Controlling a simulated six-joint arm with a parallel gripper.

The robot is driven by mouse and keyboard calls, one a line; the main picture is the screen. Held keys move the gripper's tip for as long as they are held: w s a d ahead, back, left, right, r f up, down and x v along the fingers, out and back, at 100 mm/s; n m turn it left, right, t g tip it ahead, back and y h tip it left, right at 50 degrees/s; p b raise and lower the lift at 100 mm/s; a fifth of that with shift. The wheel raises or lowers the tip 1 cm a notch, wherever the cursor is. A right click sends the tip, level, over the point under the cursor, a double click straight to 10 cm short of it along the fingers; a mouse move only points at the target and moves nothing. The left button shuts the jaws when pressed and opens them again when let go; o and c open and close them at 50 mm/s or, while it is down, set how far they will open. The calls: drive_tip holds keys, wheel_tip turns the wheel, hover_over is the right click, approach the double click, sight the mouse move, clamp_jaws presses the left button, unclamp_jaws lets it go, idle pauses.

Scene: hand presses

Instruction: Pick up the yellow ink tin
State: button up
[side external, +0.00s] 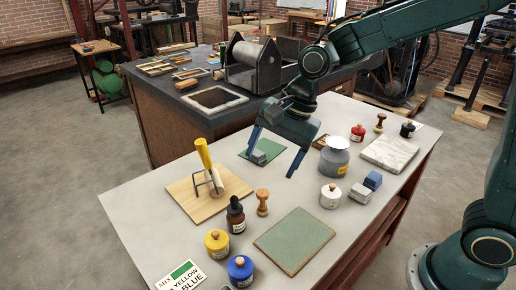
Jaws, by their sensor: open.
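The yellow ink tin (217,244) stands upright near the front left edge of the table, with a wooden knob on its lid and a pale label. A blue ink tin (241,270) stands just in front of it. My gripper (270,160) is open and empty, with its blue fingers spread and pointing down over the back middle of the table. It is well behind and to the right of the yellow tin. A grey block on a small green mat shows between the fingers, and I cannot tell how near they are to it.
A dark dropper bottle (236,216) stands close behind the yellow tin. A yellow-handled roller (207,172) rests on a wooden board (180,191). A sign (183,277) lies in front. A green mat (294,241), a wooden stamp (262,203) and a white tin (330,196) are to the right.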

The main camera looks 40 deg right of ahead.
sight(217, 241)
drive_tip(key=w+a+f+m+g, duration=0.1)
drive_tip(key=w+a+f+m, duration=0.1)
drive_tip(key=f, duration=0.3)
drive_tip(key=w+a+f+m+g+y, duration=0.1)
drive_tip(key=w+a+f+m, duration=0.2)
drive_tip(key=a+f+m, duration=0.1)
drive_tip(key=shift+w+a+f+m, duration=0.25)
drive_tip(key=shift+a+f+m, duration=0.05)
drive_tip(key=shift+a+f, duration=0.35)
drive_tip(key=shift+f, duration=0.1)
drive_tip(key=shift+x, duration=4.25)
drive_tip(key=shift+a+f, duration=0.1)
drive_tip(key=shift+x, duration=2.4)
drive_tip(key=c, duration=1.2)
